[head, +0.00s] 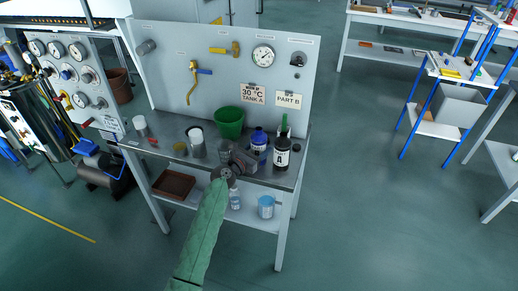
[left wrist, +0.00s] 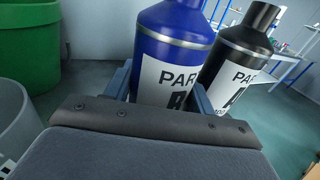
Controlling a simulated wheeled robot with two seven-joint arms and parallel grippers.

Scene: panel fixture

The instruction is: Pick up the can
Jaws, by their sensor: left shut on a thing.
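The blue can (head: 259,137) with a white label stands upright at the right part of the workbench (head: 185,124). In the left wrist view the blue can (left wrist: 172,42) fills the upper middle, between the two fingers of my left gripper (left wrist: 160,95). My left gripper (head: 245,160) is shut on the blue can, reaching it from the front left. The lower part of its label is hidden behind the gripper. I cannot tell whether its base touches the bench. My right gripper is not in view.
A black bottle (head: 282,153) stands close on the right of the blue can. A green bucket (head: 229,122) is behind left, and a grey-white cup (head: 196,138) is farther left. The upright panel (head: 212,90) stands behind. The lower shelf holds a blue-white pail (head: 266,207).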

